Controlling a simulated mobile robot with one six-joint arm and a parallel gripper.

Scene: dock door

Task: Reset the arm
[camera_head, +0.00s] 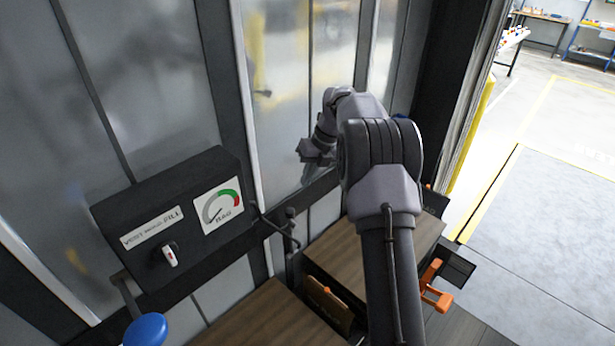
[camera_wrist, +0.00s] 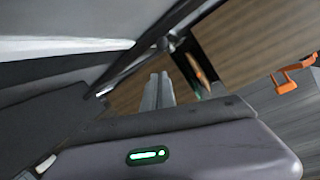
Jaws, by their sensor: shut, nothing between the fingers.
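My arm rises from the bottom of the head view and bends over at the grey elbow in the middle. My gripper (camera_head: 308,160) is at the far end of it, in front of the pale wall panel and above the dark rail. Its fingers also show in the wrist view (camera_wrist: 158,82), close together with nothing held between them. The arm hides part of the wall and of the wooden surface behind it.
A dark control box (camera_head: 175,225) with a gauge (camera_head: 219,206) and a white-tipped switch (camera_head: 170,255) is at left. A blue knob (camera_head: 146,330) is below it. A black lever (camera_head: 290,230) stands by the rail. Wooden surfaces (camera_head: 255,322) and an orange handle (camera_head: 434,287) lie lower. Open floor (camera_head: 550,215) is at right.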

